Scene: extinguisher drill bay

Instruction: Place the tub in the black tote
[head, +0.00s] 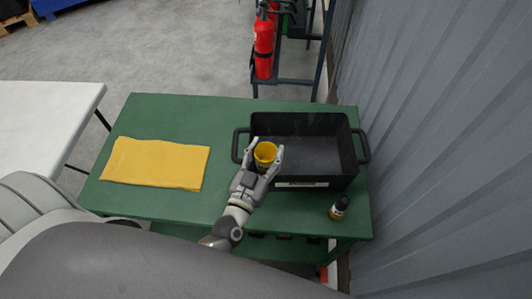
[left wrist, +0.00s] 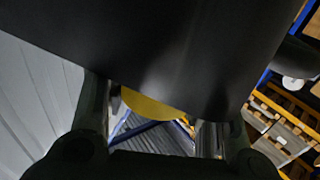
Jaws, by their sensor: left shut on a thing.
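A small yellow tub (head: 265,154) is held by my left gripper (head: 266,160), whose fingers close on its two sides. In the head view the tub overlaps the left wall of the black tote (head: 318,183); I cannot tell its exact height above the rim. The tote stands on the green table and its visible floor is empty. In the left wrist view a yellow patch of the tub (left wrist: 150,106) shows between the fingers (left wrist: 155,125), and a large dark surface hides the rest. My right gripper is not in view.
A folded yellow cloth (head: 155,164) lies on the left of the green table (head: 180,110). A small dark bottle (head: 339,207) stands in front of the tote's right part. A corrugated wall (head: 430,150) is close on the right. Red extinguishers (head: 263,45) stand behind.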

